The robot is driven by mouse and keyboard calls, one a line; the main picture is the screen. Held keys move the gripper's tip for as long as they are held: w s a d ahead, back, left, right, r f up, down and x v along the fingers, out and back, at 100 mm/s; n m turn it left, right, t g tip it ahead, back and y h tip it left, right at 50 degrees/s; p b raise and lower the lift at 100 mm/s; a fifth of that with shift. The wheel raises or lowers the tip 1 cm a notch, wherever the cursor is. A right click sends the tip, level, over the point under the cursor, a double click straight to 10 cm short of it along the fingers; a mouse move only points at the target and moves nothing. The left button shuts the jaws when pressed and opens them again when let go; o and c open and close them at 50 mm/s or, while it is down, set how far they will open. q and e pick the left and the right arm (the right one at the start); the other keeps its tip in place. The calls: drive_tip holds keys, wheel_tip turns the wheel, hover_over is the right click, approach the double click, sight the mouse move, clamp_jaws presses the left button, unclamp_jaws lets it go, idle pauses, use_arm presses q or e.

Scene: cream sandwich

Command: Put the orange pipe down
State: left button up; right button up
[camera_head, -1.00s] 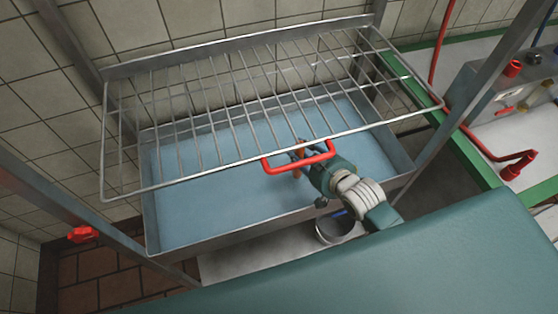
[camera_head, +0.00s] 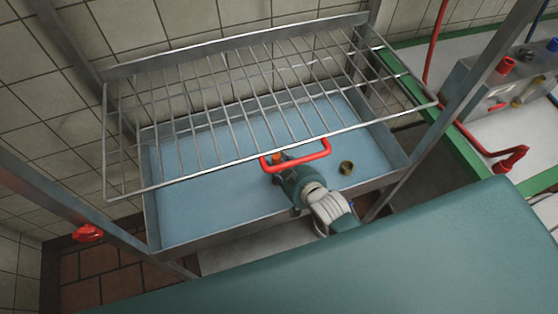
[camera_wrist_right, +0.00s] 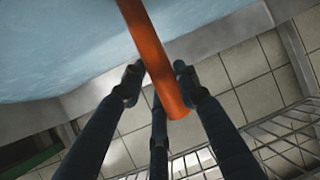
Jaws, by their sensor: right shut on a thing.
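The orange pipe (camera_wrist_right: 152,55) runs between the dark fingers of my right gripper (camera_wrist_right: 159,88) in the right wrist view. The gripper is shut on it. Whether the pipe touches the tray floor cannot be told. My left gripper is not in view.
The tray's left floor is clear.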

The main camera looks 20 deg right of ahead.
drive_tip(key=o, duration=1.2)
drive_tip(key=shift+f, duration=0.1)
drive_tip(key=shift+c, duration=0.2)
drive_tip(key=v, duration=1.2)
drive_tip(key=shift+b, duration=0.3)
